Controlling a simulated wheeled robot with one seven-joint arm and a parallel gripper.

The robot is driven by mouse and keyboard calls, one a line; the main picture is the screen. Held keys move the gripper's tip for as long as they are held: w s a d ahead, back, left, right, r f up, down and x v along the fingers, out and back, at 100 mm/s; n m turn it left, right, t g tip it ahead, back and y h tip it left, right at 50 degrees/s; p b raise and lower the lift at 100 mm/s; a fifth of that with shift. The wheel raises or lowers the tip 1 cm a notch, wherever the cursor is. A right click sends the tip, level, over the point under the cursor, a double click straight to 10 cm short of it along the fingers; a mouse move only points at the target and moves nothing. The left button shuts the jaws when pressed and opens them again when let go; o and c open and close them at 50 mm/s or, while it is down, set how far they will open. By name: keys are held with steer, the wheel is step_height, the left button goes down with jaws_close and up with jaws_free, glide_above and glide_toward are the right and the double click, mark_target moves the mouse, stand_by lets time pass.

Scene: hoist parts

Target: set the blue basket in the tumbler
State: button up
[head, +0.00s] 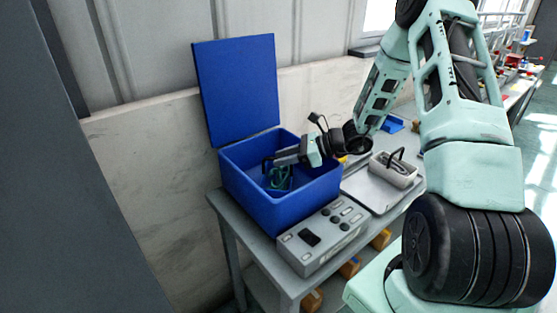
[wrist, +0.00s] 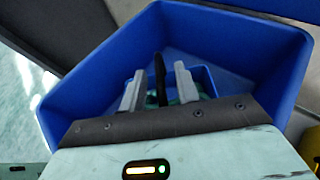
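The tumbler is a blue open-topped box (head: 310,190) with its lid (head: 237,90) raised, standing on the grey table; its walls fill much of the wrist view (wrist: 235,40). The blue basket (wrist: 203,76) is down inside it, with a black handle (wrist: 158,78) and teal contents (head: 279,177). My gripper (head: 280,156) reaches into the box from above right. In the wrist view its two fingers (wrist: 158,85) stand apart on either side of the handle, with a gap visible on the right. The basket's base is hidden.
A grey control panel (head: 322,236) with buttons stands in front of the box. To the right, a light grey basket (head: 394,170) with a black handle sits on a flat tray (head: 366,192). A small blue item (head: 392,125) lies farther back. A wall is behind the table.

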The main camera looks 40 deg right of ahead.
steer(key=b+v, duration=0.1)
steer(key=v, duration=0.9)
steer(key=s+a+r+n+g, duration=0.1)
steer(key=s+a+n+g, duration=0.15)
steer(key=a+n, duration=0.4)
steer(key=s+a+r+n+g, duration=0.1)
steer(key=s+a+n+g, duration=0.2)
steer(key=a, duration=0.6)
steer(key=s+a+r+n+g, duration=0.1)
steer(key=s+a+n+g, duration=0.1)
steer(key=a+n+g, duration=0.45)
steer(key=s+a+r+n+t+h, duration=0.2)
steer(key=s+a+n+h, duration=0.7)
steer(key=s+a+n, duration=0.3)
steer(key=s+n, duration=0.3)
steer(key=n, duration=0.3)
steer(key=shift+s+a+t, duration=0.15)
steer(key=shift+s+t, duration=0.2)
steer(key=shift+t, duration=0.05)
steer(key=shift+r, duration=0.1)
